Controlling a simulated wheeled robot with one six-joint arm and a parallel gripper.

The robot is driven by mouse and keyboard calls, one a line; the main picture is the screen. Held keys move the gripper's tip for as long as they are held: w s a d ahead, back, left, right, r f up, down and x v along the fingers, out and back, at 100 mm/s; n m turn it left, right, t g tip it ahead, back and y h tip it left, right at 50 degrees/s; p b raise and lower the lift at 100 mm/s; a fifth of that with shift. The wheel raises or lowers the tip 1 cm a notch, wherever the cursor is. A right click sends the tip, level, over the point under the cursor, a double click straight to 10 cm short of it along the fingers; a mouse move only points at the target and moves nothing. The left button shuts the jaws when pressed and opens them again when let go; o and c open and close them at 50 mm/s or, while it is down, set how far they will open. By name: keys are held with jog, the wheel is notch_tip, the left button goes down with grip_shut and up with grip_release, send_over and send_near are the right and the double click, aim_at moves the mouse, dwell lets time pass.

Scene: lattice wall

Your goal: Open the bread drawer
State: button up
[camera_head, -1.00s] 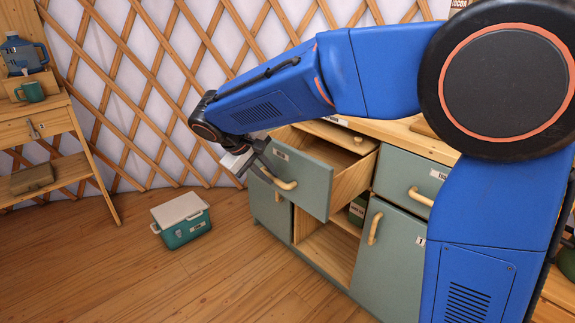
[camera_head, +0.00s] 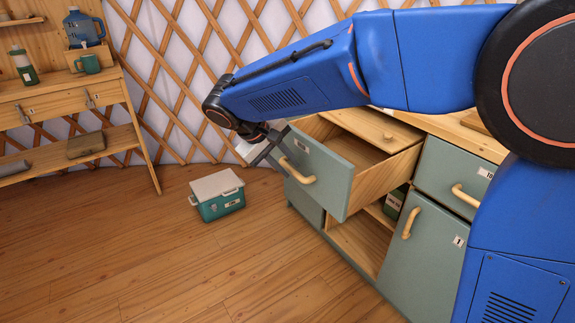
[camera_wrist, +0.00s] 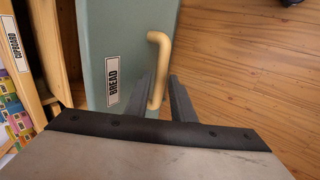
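The bread drawer (camera_head: 325,178) is a grey-green drawer standing well out of the cabinet. Its side wall and bare inside show in the head view. Its front carries a "BREAD" label in the wrist view (camera_wrist: 97,45). The pale wooden handle (camera_head: 297,172) is also in the wrist view (camera_wrist: 161,50). My gripper (camera_head: 270,148) is at the drawer front, by the handle's upper left end. In the wrist view the fingers of my gripper (camera_wrist: 163,92) are apart, with the handle's lower part between them and a gap on the right. Contact with the handle is unclear.
A teal cooler with a white lid (camera_head: 217,195) stands on the floor left of the cabinet. A closed drawer (camera_head: 450,175) and a cupboard door (camera_head: 423,245) are at the right. A wooden shelf (camera_head: 70,105) stands at far left. The front floor is clear.

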jog(key=shift+o, duration=0.6)
jog(key=v, duration=1.7)
jog(key=shift+r, duration=0.2)
